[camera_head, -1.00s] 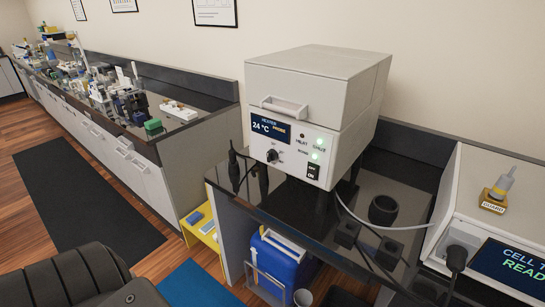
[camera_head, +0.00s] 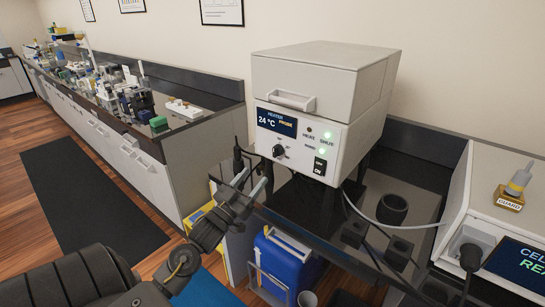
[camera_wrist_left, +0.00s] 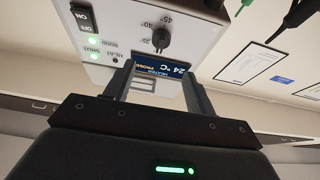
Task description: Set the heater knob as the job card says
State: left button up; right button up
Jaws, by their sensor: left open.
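The heater (camera_head: 315,95) is a pale box with a lid on the black bench. Its dark knob (camera_head: 278,151) sits low on the front, under a display (camera_head: 276,121) reading 24 °C. In the left wrist view, the knob (camera_wrist_left: 161,38) appears upside down beside scale numbers including 45; its exact setting is unclear. My left gripper (camera_head: 249,182) is open and empty, below and left of the knob, apart from the panel. Its two fingers (camera_wrist_left: 157,82) show below the knob in the wrist view. My right gripper and a readable job card are not in view.
An on/off switch (camera_head: 320,167) and two lit green lamps are right of the knob. Black probe leads hang at the heater's left side. A black ring-shaped holder (camera_head: 392,209) stands to the right. A blue container (camera_head: 285,258) sits below the bench.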

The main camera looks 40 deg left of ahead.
aim_at(274, 153)
pick_arm(q)
jog(key=p+x, duration=0.3)
jog(key=x, duration=0.8)
jog(key=shift+f, duration=0.1)
jog(key=c, duration=1)
